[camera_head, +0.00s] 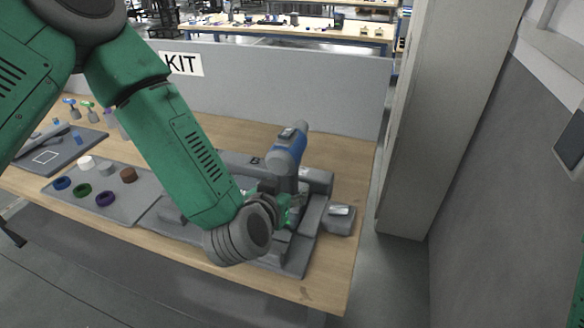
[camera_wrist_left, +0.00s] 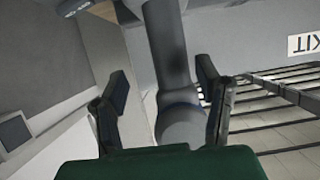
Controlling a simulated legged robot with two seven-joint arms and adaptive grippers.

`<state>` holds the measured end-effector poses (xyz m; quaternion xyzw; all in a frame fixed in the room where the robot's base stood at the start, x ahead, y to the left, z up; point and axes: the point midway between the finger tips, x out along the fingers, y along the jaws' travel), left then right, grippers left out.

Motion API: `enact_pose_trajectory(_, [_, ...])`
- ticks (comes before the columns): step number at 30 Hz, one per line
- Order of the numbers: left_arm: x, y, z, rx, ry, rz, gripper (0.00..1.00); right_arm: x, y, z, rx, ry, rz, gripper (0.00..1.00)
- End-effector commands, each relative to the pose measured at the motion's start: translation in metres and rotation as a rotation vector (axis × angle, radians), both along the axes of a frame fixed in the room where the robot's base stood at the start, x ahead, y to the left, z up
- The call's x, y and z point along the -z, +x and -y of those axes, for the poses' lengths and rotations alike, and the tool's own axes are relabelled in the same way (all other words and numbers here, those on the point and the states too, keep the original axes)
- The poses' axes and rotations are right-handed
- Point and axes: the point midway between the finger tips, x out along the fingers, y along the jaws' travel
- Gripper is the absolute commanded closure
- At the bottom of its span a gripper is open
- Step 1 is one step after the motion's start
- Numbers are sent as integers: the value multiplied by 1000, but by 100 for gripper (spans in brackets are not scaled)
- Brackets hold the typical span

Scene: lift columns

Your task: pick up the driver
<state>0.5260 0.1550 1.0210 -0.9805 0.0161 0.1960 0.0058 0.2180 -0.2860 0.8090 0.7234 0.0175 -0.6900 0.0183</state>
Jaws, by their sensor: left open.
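The driver (camera_head: 289,150) is a blue and grey power tool standing upright in a grey holder tray (camera_head: 294,262) at the right end of the wooden table. My left arm reaches down to it from the upper left. My left gripper (camera_head: 283,207) is at the driver's lower grey part, partly hidden behind my wrist. In the left wrist view the driver's grey handle (camera_wrist_left: 168,55) stands between the two open fingers of the left gripper (camera_wrist_left: 163,95), with a gap visible on each side. My right gripper is not in view.
A grey block (camera_head: 338,219) sits right of the tray. A grey mat (camera_head: 125,213) with coloured rings and small cylinders lies left. A grey panel marked KIT (camera_head: 340,88) stands behind the table. A pale column (camera_head: 415,130) rises close to the table's right end.

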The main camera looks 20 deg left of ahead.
Motion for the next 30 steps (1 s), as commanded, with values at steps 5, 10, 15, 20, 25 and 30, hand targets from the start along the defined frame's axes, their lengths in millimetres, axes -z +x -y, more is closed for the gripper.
enact_pose_trajectory(5, [5,11,-3,-4,-2,-1,41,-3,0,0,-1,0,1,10])
enact_pose_trajectory(10, [18,34,-7,-5,1,-2,41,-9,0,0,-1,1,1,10])
enact_pose_trajectory(15, [24,49,-3,-1,3,0,41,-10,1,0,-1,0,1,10])
enact_pose_trajectory(20, [25,50,-3,1,2,-1,41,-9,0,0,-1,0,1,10])
enact_pose_trajectory(25, [25,51,-4,0,1,-1,70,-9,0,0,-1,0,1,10])
enact_pose_trajectory(30, [23,52,-4,0,0,4,100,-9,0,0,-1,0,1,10])
